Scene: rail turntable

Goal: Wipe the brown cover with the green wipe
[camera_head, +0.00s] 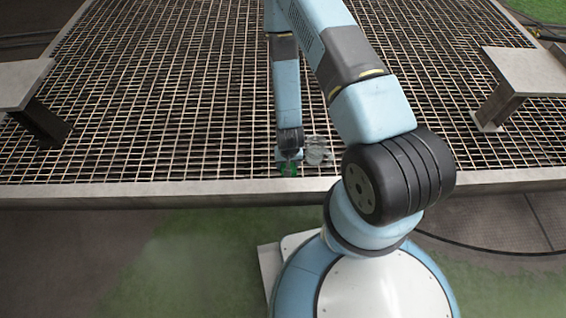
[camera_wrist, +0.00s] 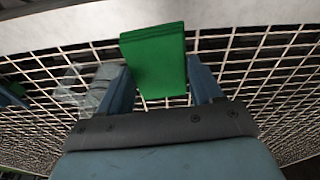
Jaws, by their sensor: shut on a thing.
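My gripper (camera_head: 289,159) is low over the metal grating, close to its near edge beam. It is shut on the green wipe (camera_wrist: 155,60), a folded flat green cloth that sticks out past the fingertips in the wrist view. A small green part of the wipe (camera_head: 288,170) shows below the fingers in the head view. I cannot make out a brown cover in either view. I cannot tell whether the wipe touches the grating or the beam.
A clear or grey object (camera_head: 318,151) is just right of my gripper; it also shows in the wrist view (camera_wrist: 85,92). Grey raised brackets stand at left (camera_head: 22,82) and right (camera_head: 525,70). The grating (camera_head: 150,110) between is otherwise open, with a beam (camera_head: 150,193) along its near edge.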

